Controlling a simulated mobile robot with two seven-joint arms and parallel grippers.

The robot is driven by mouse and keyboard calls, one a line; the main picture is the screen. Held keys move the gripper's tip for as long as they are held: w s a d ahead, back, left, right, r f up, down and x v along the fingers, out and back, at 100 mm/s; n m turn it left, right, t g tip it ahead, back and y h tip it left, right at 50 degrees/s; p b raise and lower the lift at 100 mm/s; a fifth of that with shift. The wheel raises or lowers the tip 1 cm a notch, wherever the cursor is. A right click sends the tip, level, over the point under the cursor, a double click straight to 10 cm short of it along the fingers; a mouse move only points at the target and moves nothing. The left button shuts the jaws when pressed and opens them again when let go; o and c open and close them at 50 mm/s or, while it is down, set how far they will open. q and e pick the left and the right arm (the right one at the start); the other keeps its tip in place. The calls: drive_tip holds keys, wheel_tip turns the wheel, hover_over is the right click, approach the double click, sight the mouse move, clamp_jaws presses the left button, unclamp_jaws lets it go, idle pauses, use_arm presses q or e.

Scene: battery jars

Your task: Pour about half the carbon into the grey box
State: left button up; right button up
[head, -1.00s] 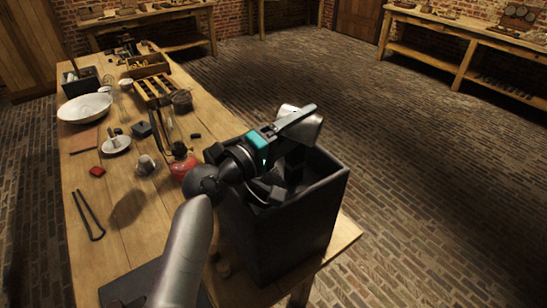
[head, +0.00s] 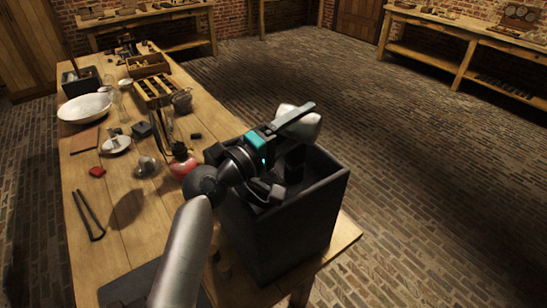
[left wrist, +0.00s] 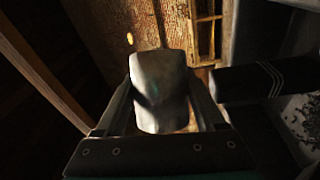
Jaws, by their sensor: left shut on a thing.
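The dark grey box (head: 290,228) stands at the near right end of the table, open at the top. My left gripper (head: 296,120) is over the box, shut on a silvery metal cup (head: 303,128). The cup also shows between the fingers (left wrist: 165,112) in the left wrist view (left wrist: 160,92). It looks tilted; its mouth and contents are hidden, and I see no carbon falling. A dark cylinder with pale stripes (left wrist: 262,80) and pale bits (left wrist: 300,112) beside it show in the left wrist view. My right gripper is out of view.
A red-based burner (head: 182,163) stands just left of the box. Brick floor is clear on the right.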

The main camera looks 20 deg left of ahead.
use_arm(q)
drive_tip(key=shift+a+r+n+t, duration=0.15)
drive_tip(key=shift+r+n+t, duration=0.15)
drive_tip(key=shift+n, duration=0.35)
drive_tip(key=shift+a+r+n+t, duration=0.15)
drive_tip(key=shift+n+t, duration=0.15)
drive_tip(key=shift+n, duration=0.35)
idle(2.2)
drive_tip(key=shift+w+a+r+n+t+b, duration=0.15)
drive_tip(key=shift+a+n+t, duration=0.1)
drive_tip(key=shift+n, duration=0.35)
drive_tip(key=shift+s+a+r+n+t+b, duration=0.1)
drive_tip(key=shift+r+n+t, duration=0.1)
drive_tip(key=shift+n, duration=0.4)
drive_tip(key=shift+w+a+r+n+t+b, duration=0.1)
drive_tip(key=shift+a+n+t, duration=0.15)
drive_tip(key=shift+n, duration=0.35)
idle(2.7)
